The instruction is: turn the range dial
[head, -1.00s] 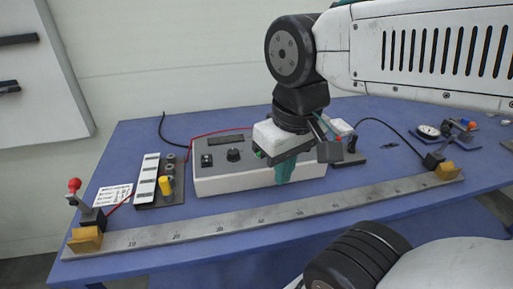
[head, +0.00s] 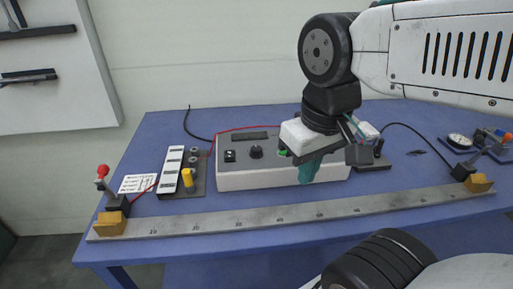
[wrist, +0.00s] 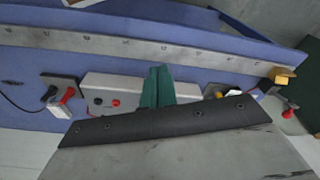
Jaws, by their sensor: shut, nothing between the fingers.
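The grey-and-white instrument box (head: 262,180) sits on the blue table behind a long metal ruler bar. A black round dial (head: 256,152) is on its top face, left of my gripper and uncovered; it looks like the range dial. My gripper (head: 309,172) points down in front of the box's right part, its teal fingers together and empty. In the wrist view the teal fingers (wrist: 157,86) cross the box (wrist: 110,84), apart from the dial, which I cannot make out there.
The ruler bar (head: 270,213) runs along the front, with a red-knobbed clamp (head: 103,171) at its left end. A board with a yellow plug (head: 187,177) stands left of the box. Red and black cables lie behind. A gauge (head: 459,141) is at the far right.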

